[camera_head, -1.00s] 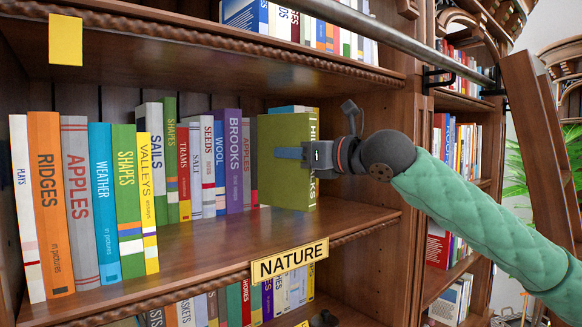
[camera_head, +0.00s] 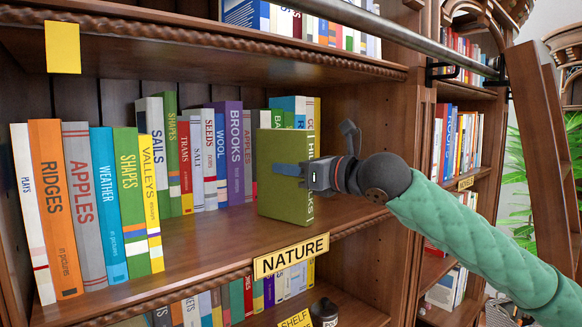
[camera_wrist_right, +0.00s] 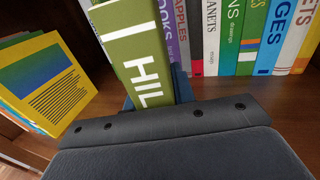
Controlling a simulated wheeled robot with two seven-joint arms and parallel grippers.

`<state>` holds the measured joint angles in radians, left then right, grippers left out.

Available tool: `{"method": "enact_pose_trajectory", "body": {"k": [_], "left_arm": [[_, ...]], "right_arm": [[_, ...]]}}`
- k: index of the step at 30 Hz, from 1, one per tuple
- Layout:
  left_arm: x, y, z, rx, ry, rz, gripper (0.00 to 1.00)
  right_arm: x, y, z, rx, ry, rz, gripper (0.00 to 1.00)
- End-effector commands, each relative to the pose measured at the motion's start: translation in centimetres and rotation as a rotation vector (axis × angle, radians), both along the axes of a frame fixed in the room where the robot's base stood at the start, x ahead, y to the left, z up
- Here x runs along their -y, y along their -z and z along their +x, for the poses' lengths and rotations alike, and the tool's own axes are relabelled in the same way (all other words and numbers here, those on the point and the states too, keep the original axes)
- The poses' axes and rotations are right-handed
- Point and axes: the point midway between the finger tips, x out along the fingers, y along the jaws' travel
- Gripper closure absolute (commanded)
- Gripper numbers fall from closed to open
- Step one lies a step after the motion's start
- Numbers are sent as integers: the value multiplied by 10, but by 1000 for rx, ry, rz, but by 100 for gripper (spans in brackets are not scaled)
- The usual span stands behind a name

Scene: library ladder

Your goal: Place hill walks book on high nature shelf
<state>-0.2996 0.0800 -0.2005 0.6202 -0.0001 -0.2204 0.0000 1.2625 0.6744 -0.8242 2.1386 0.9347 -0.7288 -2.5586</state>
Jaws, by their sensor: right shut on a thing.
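The olive-green hill walks book (camera_head: 284,198) is upright in my right gripper (camera_head: 292,170), its white-lettered spine facing right toward the gripper. The gripper's blue fingers are shut on the book at mid-height. The book is over the front part of the nature shelf (camera_head: 205,242), above the yellow NATURE label (camera_head: 291,256). I cannot tell whether its bottom edge touches the board. In the right wrist view the spine (camera_wrist_right: 142,62) shows "HIL" between the fingers. My left gripper is not in view.
A row of books, with Brooks (camera_head: 229,150), fills the shelf from the left. Several more books (camera_head: 292,110) stand behind the held book. The upright side panel (camera_head: 362,125) is at the right. Bare board lies before the back row. A ladder (camera_head: 545,140) stands far right.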

Motion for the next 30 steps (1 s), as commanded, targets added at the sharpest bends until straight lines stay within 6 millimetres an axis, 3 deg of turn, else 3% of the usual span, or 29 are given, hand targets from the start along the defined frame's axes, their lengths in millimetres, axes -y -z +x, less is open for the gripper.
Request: {"method": "enact_pose_trajectory", "body": {"k": [2, 3, 6, 17, 30], "left_arm": [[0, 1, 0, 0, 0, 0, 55], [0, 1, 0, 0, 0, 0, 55], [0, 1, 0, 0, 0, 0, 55], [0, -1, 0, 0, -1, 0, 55], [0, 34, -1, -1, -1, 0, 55]], "right_arm": [[0, 2, 0, 1, 0, 0, 100], [0, 2, 0, 0, 0, 0, 71], [0, 2, 0, 0, 0, 0, 53], [0, -2, 0, 0, 0, 0, 53], [47, 3, -33, 2, 3, 0, 53]]}}
